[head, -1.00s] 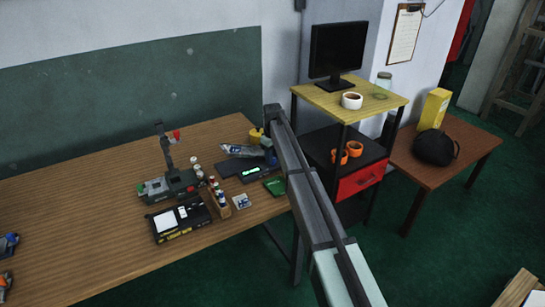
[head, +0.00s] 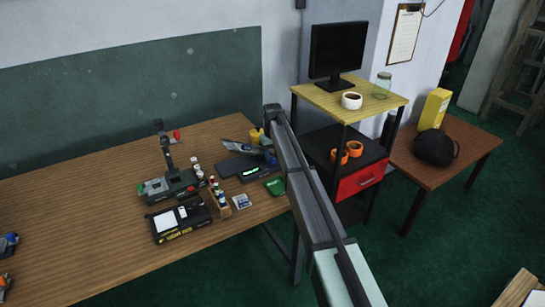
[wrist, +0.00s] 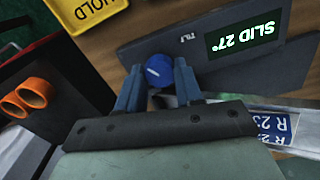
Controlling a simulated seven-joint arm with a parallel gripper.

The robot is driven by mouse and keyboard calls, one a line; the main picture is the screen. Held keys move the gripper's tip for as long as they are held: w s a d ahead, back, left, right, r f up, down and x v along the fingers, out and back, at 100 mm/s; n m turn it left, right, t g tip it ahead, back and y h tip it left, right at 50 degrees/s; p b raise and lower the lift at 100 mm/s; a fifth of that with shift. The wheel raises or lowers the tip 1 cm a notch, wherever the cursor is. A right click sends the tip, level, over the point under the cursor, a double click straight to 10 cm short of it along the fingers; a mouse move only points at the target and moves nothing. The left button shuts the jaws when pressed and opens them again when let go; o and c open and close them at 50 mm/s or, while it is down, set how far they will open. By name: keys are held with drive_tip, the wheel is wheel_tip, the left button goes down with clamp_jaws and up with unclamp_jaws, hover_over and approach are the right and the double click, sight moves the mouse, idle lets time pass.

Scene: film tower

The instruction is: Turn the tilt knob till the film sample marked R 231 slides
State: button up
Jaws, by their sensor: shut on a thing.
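The tilt knob (wrist: 160,71) is a blue round knob with a white mark, on a dark panel lettered TILT. My gripper (wrist: 157,84) is shut on it, one finger on each side. The green display (wrist: 248,38) beside it reads "SLID 27°". The film sample (wrist: 274,128), with blue-and-white labels reading "R 23" and the rest cut off, shows partly behind my gripper in the wrist view. In the head view, the dark tester (head: 230,168) stands on the bench. A pale strip (head: 236,147), probably the sample, lies behind it. The knob is hard to see there.
A yellow HOLD tray (wrist: 82,10) lies near the knob. Orange rolls (wrist: 32,93) sit on a shelf beside the bench.

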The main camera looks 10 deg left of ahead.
sight(273, 158)
drive_tip(key=o, duration=1)
drive_tip(key=shift+o, duration=0.2)
drive_tip(key=shift+r, duration=0.1)
wheel_tip(273, 158, up, 14)
idle(0.8)
